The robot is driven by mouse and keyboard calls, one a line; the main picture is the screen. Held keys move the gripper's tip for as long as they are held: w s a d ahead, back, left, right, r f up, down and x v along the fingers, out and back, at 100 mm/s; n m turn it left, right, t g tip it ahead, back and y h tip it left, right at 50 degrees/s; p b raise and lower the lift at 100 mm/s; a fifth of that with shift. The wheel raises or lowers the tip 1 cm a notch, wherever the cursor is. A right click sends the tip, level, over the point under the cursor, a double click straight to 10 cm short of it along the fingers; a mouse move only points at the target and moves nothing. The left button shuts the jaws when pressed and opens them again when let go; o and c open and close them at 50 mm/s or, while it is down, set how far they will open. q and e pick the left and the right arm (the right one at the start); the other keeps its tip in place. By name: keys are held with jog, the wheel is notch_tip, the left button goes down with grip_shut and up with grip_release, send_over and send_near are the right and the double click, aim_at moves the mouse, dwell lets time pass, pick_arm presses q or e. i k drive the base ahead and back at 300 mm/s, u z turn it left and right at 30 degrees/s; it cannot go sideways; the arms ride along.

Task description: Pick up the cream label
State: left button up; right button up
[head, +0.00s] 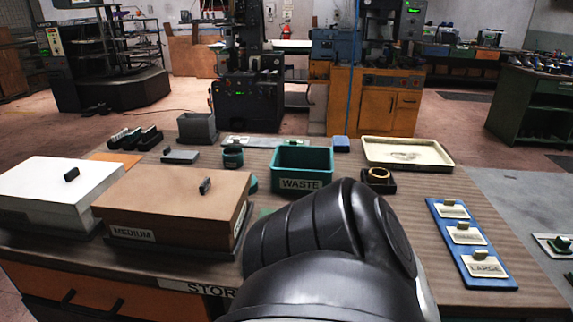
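Several cream labels are in view. A blue strip (436,206) at the right of the table carries three of them, each with a small tan grip block: a far label (455,213), a middle label (476,238) and a near label (495,271) that reads LARGE. The lettering on the far and middle labels is too small to read surely. Another pale label with a dark piece on it (546,243) lies at the far right edge, off the table. A black arm link of mine fills the lower middle. Neither gripper shows.
A teal WASTE bin (300,160) and a cream tray (437,163) stand behind my arm. A brown box marked MEDIUM (150,190) and a white box (40,185) stand at the left.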

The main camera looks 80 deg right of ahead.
aim_at(479, 265)
jog(key=k, duration=1.35)
jog(key=z, duration=1.85)
